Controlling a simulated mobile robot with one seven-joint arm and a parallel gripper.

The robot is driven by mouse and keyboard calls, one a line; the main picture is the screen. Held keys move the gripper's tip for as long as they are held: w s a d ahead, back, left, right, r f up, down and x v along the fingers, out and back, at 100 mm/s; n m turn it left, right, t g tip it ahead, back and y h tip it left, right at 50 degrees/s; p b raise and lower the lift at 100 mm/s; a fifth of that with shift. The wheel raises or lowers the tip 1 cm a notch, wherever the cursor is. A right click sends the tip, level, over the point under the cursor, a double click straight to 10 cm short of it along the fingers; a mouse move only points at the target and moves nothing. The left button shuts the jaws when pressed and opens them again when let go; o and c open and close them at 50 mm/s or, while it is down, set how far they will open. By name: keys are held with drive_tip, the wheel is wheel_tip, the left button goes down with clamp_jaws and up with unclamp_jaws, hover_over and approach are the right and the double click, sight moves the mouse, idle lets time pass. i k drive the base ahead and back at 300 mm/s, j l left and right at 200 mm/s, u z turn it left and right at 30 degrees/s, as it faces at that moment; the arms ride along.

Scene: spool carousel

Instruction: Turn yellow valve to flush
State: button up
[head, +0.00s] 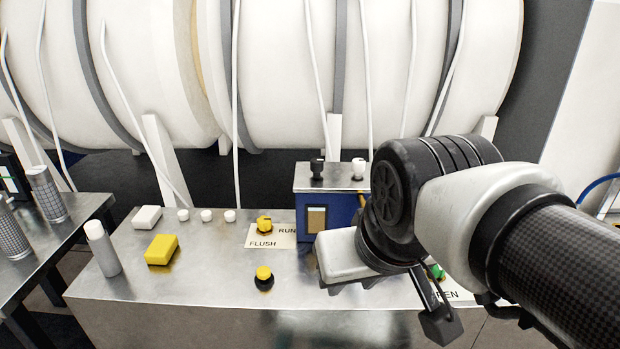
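The yellow valve (264,223) is a small knob on the steel bench. It sits on a pale label plate (284,240) that reads RUN at its right and FLUSH at its lower left. I cannot tell exactly which way the knob points. My gripper (348,262) is right of the valve, above the bench's front right part, apart from the valve. Its white body and a black part below my arm show. Its fingertips are not clear, so I cannot tell whether it is open or shut.
A blue box (311,222) with black and white knobs on top stands right of the valve. A yellow-topped button (264,275) is in front. A yellow block (161,249), a white block (147,217) and a white-capped cylinder (102,248) are left. A green part (437,271) is partly hidden.

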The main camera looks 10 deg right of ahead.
sight(265, 223)
drive_tip(key=z, duration=1.6)
drive_tip(key=k+j+z, duration=0.35)
drive_tip(key=k+j, duration=0.25)
drive_tip(key=k+j+u, duration=0.45)
drive_tip(key=l+u, duration=0.1)
drive_tip(key=u, duration=0.75)
drive_tip(key=i+l+u, duration=0.1)
drive_tip(key=i, duration=0.25)
drive_tip(key=i+l+u, duration=0.1)
drive_tip(key=i+l, duration=0.2)
drive_tip(key=i, duration=0.05)
